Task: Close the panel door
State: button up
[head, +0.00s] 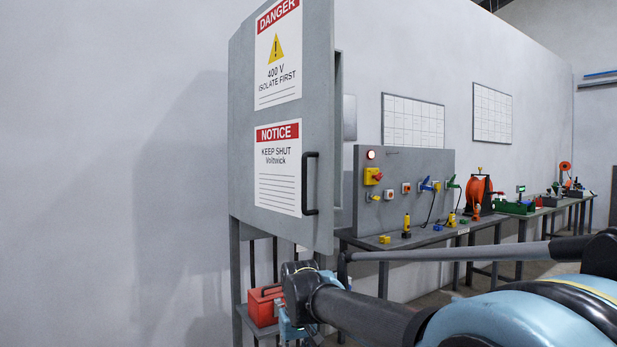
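The grey panel door (243,150) carries a red-and-white danger sign (278,58) and a notice sign (278,168). Its black bar handle (312,184) is on the right side of its face. The door's right edge stands out from the cabinet (338,130), with a narrow gap showing behind it, so the door looks ajar. My gripper (292,335) is at the bottom of the view, below the door and its handle and apart from both. Its fingers are mostly hidden or cut off by the frame, so I cannot tell its opening.
A red toolbox (264,306) sits on a low shelf behind my gripper. To the right, a bench (430,236) bears a grey switch board (400,165), an orange cable reel (478,193) and small tools. Blank wall lies left of the cabinet.

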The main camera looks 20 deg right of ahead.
aim_at(287, 62)
jog(key=z, duration=2.35)
jog(key=k, duration=0.7)
jog(key=u, duration=2.9)
